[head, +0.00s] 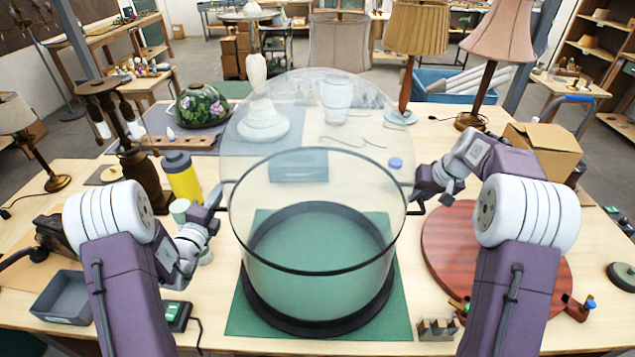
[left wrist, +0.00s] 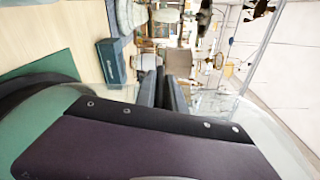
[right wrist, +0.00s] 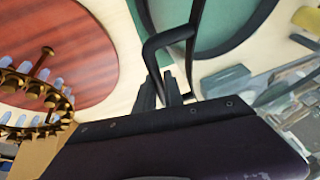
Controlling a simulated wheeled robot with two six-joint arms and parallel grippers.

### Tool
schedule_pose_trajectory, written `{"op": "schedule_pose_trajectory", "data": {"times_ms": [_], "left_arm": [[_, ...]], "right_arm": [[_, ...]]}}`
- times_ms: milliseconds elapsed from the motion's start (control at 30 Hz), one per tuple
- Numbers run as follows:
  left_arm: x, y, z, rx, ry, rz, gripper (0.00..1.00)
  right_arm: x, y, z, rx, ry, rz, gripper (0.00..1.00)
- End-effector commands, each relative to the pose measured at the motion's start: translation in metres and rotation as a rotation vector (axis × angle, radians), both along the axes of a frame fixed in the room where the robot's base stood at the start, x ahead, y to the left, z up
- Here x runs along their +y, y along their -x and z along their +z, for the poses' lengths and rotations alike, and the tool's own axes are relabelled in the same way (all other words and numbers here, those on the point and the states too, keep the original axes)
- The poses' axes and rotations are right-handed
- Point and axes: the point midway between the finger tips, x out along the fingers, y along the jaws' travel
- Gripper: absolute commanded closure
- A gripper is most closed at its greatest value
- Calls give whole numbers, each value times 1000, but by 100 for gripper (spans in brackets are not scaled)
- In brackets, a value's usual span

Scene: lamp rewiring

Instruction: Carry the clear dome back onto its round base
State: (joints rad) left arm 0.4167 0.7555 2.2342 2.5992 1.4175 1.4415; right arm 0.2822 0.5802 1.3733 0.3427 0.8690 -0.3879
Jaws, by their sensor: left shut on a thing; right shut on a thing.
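The large clear dome (head: 318,105) is upright over a green mat (head: 240,318), with a dark band with side handles around its middle and a thick dark foot ring. I cannot tell whether the ring touches the mat. My left gripper (head: 220,194) is shut at the left handle; the left wrist view shows its fingers (left wrist: 160,90) close together. My right gripper (head: 412,200) is shut on the right handle (right wrist: 160,40), also in the right wrist view. A round red wooden disc (head: 450,240), apparently the base, lies right of the dome, partly hidden by my right arm.
A yellow bottle (head: 183,178) and a dark lamp stand are left of the dome. A cardboard box (head: 543,148) and lamps stand behind right. A grey tray (head: 65,297) is front left.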

Motion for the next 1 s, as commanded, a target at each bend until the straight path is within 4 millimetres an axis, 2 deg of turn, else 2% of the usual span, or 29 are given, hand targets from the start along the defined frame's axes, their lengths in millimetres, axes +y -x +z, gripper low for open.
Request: {"op": "schedule_pose_trajectory", "data": {"times_ms": [33, 1000], "left_arm": [[1, -1, 16, -8, -2, 3, 100], [2, -1, 168, -9, -2, 4, 100]], "right_arm": [[-2, -2, 16, -8, 3, -3, 100], [-2, -2, 167, -7, 3, -2, 100]]}}
